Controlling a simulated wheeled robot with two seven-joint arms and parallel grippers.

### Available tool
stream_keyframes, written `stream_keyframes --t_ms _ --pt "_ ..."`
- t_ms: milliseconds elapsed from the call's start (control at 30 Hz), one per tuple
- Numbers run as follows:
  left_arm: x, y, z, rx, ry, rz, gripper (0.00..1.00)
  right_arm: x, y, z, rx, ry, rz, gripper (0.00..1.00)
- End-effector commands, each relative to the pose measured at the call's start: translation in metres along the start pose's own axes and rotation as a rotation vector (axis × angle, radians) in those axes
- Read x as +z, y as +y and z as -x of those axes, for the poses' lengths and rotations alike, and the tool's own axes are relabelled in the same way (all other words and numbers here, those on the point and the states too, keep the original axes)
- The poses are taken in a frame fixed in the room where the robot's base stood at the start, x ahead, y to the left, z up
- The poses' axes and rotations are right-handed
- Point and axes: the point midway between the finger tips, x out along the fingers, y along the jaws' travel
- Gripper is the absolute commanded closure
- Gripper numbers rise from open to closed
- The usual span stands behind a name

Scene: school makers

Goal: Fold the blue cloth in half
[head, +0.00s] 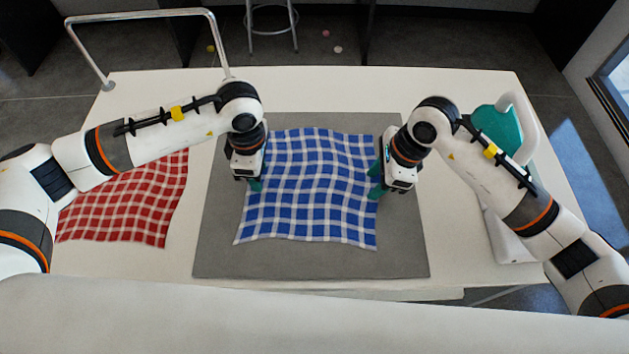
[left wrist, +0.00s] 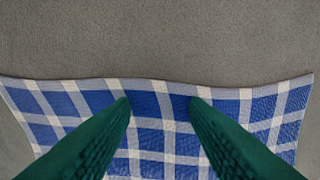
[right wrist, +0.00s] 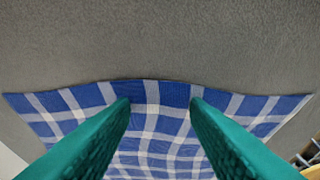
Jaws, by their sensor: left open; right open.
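The blue and white checked cloth (head: 312,190) lies spread out on the grey mat (head: 300,265), with slight ripples along its edges. My left gripper (head: 255,185) is at the cloth's left edge. In the left wrist view its green fingers (left wrist: 160,100) are apart over the edge, with cloth showing between them. My right gripper (head: 376,188) is at the cloth's right edge. In the right wrist view its fingers (right wrist: 160,100) are also apart over the edge, with cloth between them. I cannot tell whether the fingertips touch the cloth. My arms hide parts of its side edges.
A red and white checked cloth (head: 130,205) lies on the white table (head: 110,262) at the left, partly under my left arm. A teal and white device (head: 497,130) stands at the right behind my right arm. A metal rail (head: 140,14) rises at the back left. The mat's front is bare.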

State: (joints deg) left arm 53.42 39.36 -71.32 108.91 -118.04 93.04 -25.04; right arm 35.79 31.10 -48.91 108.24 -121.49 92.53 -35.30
Motion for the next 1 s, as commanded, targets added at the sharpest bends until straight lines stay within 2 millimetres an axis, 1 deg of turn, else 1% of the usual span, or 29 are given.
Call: stream_keyframes --t_ms 100,600,1000 --pt "0.0001 0.0004 -0.0007 0.002 -0.001 0.0 0.58 0.0006 -0.0001 -0.0016 -0.001 -0.001 0.0 0.58" --pt "0.0003 0.0008 -0.0011 0.003 -0.001 0.0 0.99 0.0009 -0.0002 -0.0019 -0.001 -0.001 -0.001 0.99" --pt "0.0004 0.0009 -0.001 0.003 -0.002 0.0 1.0 0.0012 0.0 -0.0018 -0.001 -0.002 -0.001 1.0"
